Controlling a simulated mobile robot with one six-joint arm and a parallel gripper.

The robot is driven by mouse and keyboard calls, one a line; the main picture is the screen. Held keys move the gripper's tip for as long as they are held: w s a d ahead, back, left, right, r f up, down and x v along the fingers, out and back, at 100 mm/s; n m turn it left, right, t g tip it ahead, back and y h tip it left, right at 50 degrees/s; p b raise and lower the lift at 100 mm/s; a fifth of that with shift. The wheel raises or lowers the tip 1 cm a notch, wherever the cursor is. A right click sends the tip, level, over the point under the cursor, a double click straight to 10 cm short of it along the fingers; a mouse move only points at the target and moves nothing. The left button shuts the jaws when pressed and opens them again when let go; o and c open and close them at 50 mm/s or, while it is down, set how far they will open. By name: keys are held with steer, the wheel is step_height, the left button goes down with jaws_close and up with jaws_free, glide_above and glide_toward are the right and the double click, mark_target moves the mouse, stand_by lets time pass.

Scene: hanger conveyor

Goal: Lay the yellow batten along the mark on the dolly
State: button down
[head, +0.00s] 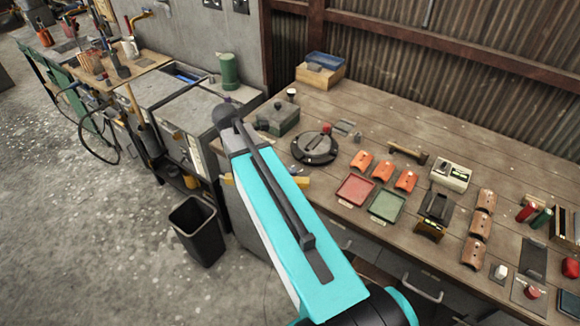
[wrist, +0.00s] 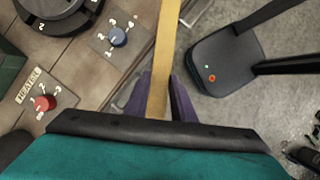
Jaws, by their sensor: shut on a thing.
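The yellow batten (wrist: 166,45) runs up the middle of the wrist view, narrow and straight, and leaves the frame at the top. My gripper (wrist: 164,98) is shut on it, with a purple finger on each side. In the head view a short yellow end of the batten (head: 300,181) shows to the right of my arm, near the workbench's left edge; my arm hides its middle and my gripper. I cannot make out the dolly or its mark in either view.
The wooden workbench (head: 345,118) carries a round black device (head: 314,148), red (head: 355,189) and green (head: 387,205) trays and several small parts. A black bin (head: 197,230) stands on the floor left of my arm. Grey cabinets (head: 185,110) line the wall. Open floor lies at the lower left.

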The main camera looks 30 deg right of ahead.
steer(key=w+a+f+b, duration=0.1)
steer(key=w+a+f, duration=0.15)
steer(key=a, duration=0.35)
steer(key=w+a+f+b, duration=0.2)
steer(key=a+f, duration=0.1)
steer(key=a, duration=0.4)
step_height(320, 180, down, 11)
steer(key=a+b, duration=0.2)
steer(key=b, duration=0.7)
steer(key=shift+w+r+b, duration=0.15)
steer(key=shift+w+b, duration=0.2)
steer(key=shift+w, duration=0.05)
